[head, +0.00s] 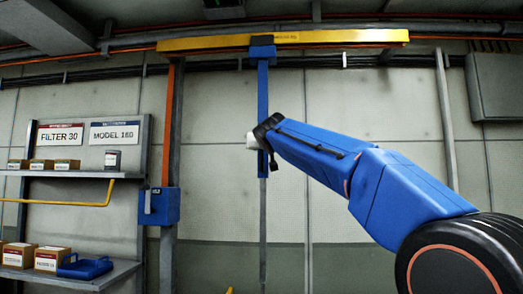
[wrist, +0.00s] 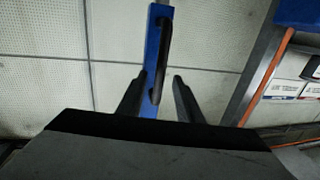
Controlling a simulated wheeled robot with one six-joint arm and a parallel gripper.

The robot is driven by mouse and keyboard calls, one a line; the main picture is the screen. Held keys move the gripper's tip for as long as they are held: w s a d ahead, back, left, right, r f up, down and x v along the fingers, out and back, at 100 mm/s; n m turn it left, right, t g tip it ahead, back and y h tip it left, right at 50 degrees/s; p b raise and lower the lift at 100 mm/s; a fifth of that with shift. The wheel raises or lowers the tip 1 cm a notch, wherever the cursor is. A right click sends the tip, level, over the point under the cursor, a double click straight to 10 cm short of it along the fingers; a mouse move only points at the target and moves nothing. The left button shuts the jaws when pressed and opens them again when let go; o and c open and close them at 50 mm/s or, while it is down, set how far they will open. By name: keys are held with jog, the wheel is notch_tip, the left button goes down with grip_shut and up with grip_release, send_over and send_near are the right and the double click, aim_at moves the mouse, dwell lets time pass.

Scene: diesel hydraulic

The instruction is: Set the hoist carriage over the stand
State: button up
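The hoist carriage is a blue block (head: 262,52) on a yellow overhead beam (head: 330,37). A long blue bar (head: 263,95) hangs from it, and a grey length continues below. In the wrist view the blue bar (wrist: 157,14) carries a dark handle (wrist: 164,50). My gripper (wrist: 160,84) is open, with one finger on each side of the handle's lower end. A gap shows between the handle and the right finger; contact at the left finger is unclear. In the head view my wrist hides the fingers in front of the bar. I cannot identify the stand.
Shelves (head: 70,174) with boxes and a blue tool case (head: 84,266) stand at the left. A blue control box (head: 159,206) with a lever is on a post beside them. A grey cabinet (head: 494,85) hangs at the right. The wall around the bar is mostly clear.

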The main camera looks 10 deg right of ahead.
aim_at(261, 165)
jog(key=shift+w+d, duration=0.15)
jog(key=shift+w, duration=0.9)
jog(key=shift+w+d, duration=0.1)
jog(key=shift+w, duration=0.9)
jog(key=shift+c, duration=0.6)
grip_shut()
